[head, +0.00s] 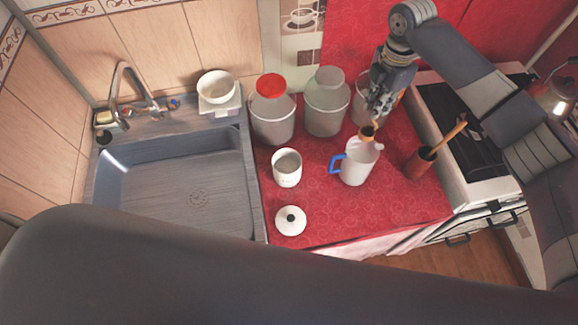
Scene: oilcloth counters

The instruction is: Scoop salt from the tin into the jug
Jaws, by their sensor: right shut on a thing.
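The white tin (287,178) stands open on the red counter, with pale contents showing inside. Its white lid (290,221), with a dark knob, lies in front of it. The white jug (355,170) with a blue handle stands upright to the right of the tin. My right gripper (376,112) is above the jug, pointing down, shut on a small brown scoop (367,131). The scoop's head is at the jug's mouth; I cannot tell whether it is inside or just above, or whether it holds salt. My left gripper is not in view.
Large canisters, one red-lidded (272,122) and one grey-lidded (326,112), stand behind. A brown pot (419,165) with a wooden utensil stands right of the jug, near the stove (465,135). The sink (180,180) is left. The counter's front right is clear.

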